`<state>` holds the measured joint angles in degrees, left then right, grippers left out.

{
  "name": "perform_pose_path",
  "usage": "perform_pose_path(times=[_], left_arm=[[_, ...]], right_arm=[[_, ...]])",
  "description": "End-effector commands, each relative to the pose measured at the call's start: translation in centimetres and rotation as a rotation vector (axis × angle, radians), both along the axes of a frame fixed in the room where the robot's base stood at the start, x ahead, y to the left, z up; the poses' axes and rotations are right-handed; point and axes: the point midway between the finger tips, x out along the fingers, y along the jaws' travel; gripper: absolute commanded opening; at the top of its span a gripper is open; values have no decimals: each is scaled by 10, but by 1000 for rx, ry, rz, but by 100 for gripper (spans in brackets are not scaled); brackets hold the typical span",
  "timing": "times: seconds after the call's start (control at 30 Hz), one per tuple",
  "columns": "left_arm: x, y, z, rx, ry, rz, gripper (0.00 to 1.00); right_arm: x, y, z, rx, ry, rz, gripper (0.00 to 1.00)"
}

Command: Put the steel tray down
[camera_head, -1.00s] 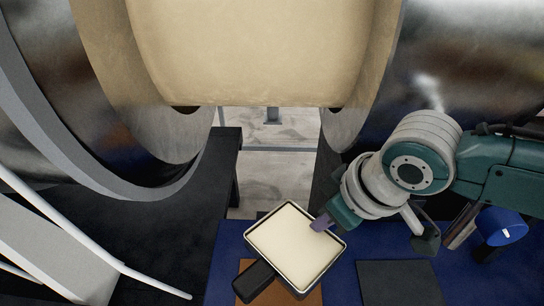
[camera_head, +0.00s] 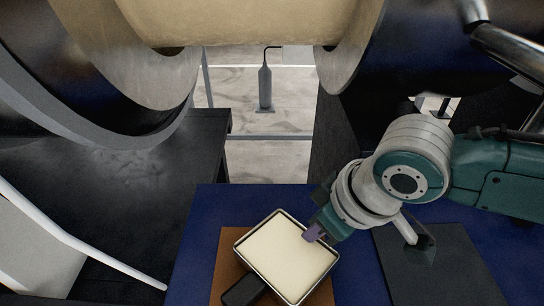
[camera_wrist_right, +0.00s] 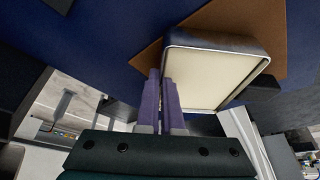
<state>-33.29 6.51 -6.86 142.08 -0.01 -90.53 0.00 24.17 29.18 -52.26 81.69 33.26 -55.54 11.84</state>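The steel tray (camera_head: 288,252) is square and shallow, with a thin metal rim and a cream inside. It is over a brown mat (camera_head: 230,246) on the blue table; I cannot tell whether it touches the mat. It also shows in the right wrist view (camera_wrist_right: 207,78). My right gripper (camera_head: 313,234) has its purple fingers at the tray's far right edge. In the right wrist view its fingers (camera_wrist_right: 162,92) are close together with the tray's edge between them. A black block (camera_head: 243,289) adjoins the tray's near left side. My left gripper is not in view.
The blue tabletop (camera_head: 205,215) is bare left of the brown mat. A dark flat panel (camera_head: 450,265) lies at the right. A large spool (camera_head: 240,22) with shiny metal flanges stands beyond the table. A black bench (camera_head: 150,165) is at the left.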

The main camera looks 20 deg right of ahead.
Motion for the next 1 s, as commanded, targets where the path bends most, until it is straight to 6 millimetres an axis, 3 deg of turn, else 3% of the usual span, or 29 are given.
perform_pose_path(times=[0.37, 0.67, 1.0], left_arm=[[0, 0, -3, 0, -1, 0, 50], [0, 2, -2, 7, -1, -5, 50], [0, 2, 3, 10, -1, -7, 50]], right_arm=[[1, 0, -4, 1, -2, -1, 0], [0, 0, -3, 0, -1, 0, 33], [-1, 0, 5, 0, -1, 1, 33]])
